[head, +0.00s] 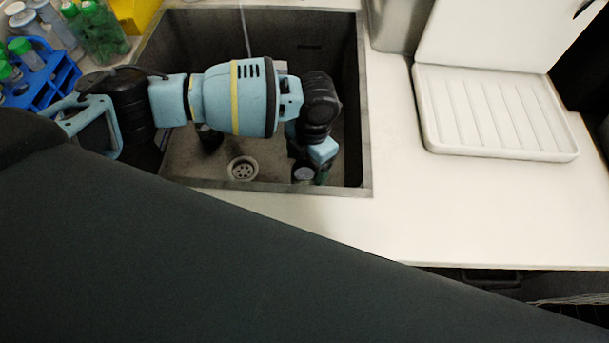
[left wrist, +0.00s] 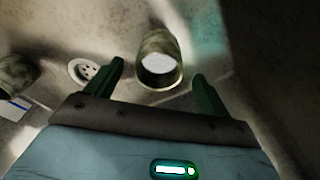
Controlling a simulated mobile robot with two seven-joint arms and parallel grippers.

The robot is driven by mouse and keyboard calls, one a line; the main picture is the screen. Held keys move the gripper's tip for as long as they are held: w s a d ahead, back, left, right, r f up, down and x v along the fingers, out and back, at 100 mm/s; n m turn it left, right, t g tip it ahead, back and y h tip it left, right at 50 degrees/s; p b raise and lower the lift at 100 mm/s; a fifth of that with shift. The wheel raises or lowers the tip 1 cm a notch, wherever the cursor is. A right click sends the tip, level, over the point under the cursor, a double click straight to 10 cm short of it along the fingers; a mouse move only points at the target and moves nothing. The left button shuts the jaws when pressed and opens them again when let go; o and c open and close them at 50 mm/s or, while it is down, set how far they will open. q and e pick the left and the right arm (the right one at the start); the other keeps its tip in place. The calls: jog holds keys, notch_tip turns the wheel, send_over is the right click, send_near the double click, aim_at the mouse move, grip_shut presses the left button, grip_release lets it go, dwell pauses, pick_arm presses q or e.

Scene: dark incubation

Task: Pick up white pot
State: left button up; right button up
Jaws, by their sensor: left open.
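A small pot (left wrist: 158,50) with mottled grey-green sides and a white inside lies between the two fingers of my left gripper (left wrist: 158,75) in the left wrist view. The fingers are apart, one on each side of it, and I cannot tell whether they touch it. In the head view the pot (head: 303,174) shows in the sink below my left wrist, partly hidden by the gripper. A second similar pot (left wrist: 14,76) is at the left edge of the left wrist view. My right gripper is not in view.
The dark sink (head: 366,120) has steep walls close around my left arm. Its drain (head: 242,168) is left of the pot. A blue tube rack (head: 45,90) and green-capped bottles (head: 100,35) stand left. A white ribbed tray (head: 490,110) lies right; the counter before it is clear.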

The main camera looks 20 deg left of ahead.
aim_at(304, 175)
pick_arm(q)
jog(key=shift+s+a+f, duration=0.1)
jog(key=shift+s+f, duration=0.05)
jog(key=shift+f, duration=1.15)
jog(key=shift+s+a+f, duration=0.1)
jog(key=shift+s+f, duration=0.05)
jog(key=shift+f, duration=1.1)
jog(key=c, duration=1.2)
